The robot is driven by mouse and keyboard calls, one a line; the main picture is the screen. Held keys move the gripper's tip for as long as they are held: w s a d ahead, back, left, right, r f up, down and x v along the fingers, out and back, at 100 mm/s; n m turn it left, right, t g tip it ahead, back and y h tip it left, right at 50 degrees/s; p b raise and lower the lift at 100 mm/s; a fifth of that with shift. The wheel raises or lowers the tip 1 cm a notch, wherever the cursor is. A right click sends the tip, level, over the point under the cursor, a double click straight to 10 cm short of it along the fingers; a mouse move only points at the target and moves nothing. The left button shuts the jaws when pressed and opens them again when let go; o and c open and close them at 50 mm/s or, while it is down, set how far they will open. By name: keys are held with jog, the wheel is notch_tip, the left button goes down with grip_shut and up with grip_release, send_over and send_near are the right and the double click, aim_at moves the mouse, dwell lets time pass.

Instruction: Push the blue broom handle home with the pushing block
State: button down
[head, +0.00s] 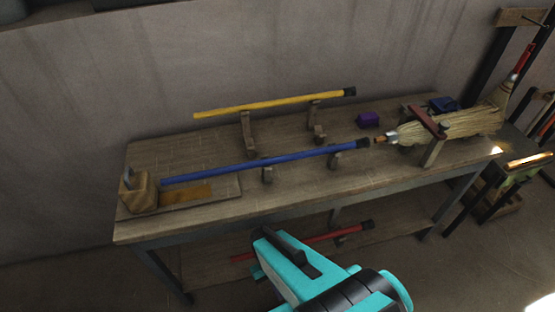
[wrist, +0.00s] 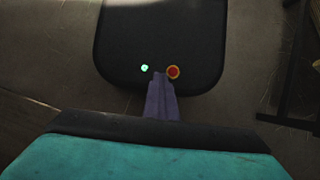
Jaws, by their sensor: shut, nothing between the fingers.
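The blue broom handle (head: 265,161) lies across two wooden rests on the bench in the head view. Its black right end is close to the orange tip of the straw broom head (head: 445,129), with a small gap seeming to show. The pushing block (head: 140,194), wooden with a grey grip on top, stands at the bench's left end. The handle's left end is close beside the block; I cannot tell if they touch. My gripper (wrist: 160,80) is shut and empty in the wrist view, over the floor and my black base, away from the bench.
A yellow handle (head: 270,104) lies on taller rests behind the blue one. A red handle (head: 318,239) lies on the lower shelf. A rack stands at the right.

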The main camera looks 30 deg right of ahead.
jog(key=shift+w+f, duration=0.6)
jog(key=shift+w, duration=0.35)
jog(key=shift+s+d, duration=0.1)
jog(key=shift+d, duration=0.1)
jog(key=c, duration=1.5)
grip_release()
jog(key=shift+r, duration=0.1)
